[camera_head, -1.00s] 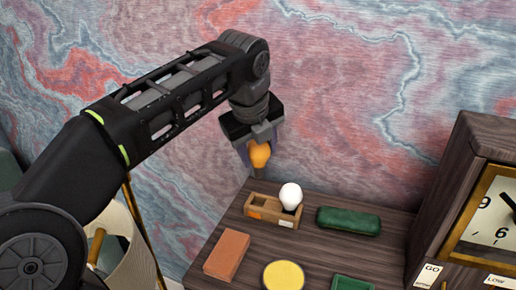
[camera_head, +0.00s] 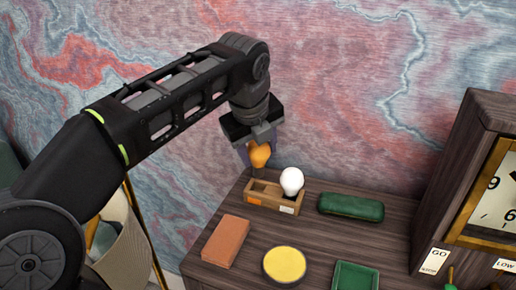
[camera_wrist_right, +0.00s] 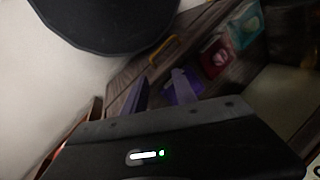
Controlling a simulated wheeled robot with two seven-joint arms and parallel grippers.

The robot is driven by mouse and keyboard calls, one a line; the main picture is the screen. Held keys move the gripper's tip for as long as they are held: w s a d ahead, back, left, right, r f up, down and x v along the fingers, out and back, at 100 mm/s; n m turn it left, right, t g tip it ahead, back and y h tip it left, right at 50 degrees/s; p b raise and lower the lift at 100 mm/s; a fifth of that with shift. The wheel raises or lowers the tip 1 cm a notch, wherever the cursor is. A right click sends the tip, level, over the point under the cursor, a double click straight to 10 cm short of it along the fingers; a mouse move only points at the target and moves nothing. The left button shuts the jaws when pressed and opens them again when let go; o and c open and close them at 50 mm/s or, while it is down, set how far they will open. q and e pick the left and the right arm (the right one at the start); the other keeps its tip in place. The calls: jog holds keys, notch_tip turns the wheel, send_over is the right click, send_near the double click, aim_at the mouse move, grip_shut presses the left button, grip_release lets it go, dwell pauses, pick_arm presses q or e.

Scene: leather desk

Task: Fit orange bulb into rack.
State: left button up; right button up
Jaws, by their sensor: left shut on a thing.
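The orange bulb (camera_head: 260,155) is held upright in my left gripper (camera_head: 260,146), which is shut on it. It is above the left end of the wooden rack (camera_head: 261,202), apparently just clear of it, though the bulb's lower end is hard to make out. The rack stands near the back left edge of the desk. A white bulb (camera_head: 292,180) stands in its right end, and the left part looks empty. My right gripper (camera_wrist_right: 160,92) shows only in the right wrist view, its purple fingers apart with nothing seen between them.
A green case (camera_head: 351,207) lies right of the rack. A terracotta block (camera_head: 226,241), a yellow round dish (camera_head: 284,265) and a green tray (camera_head: 356,276) lie in front. A large wooden clock (camera_head: 484,190) stands at the right.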

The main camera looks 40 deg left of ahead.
aim_at(258, 168)
pick_arm(q)
jog(key=shift+f+b, duration=1.8)
jog(key=shift+f, duration=0.65)
jog(key=shift+f, duration=0.1)
jog(key=o, duration=1.4)
jog(key=shift+r+p, duration=4.05)
jog(key=shift+r, duration=0.5)
jog(key=shift+f, duration=0.1)
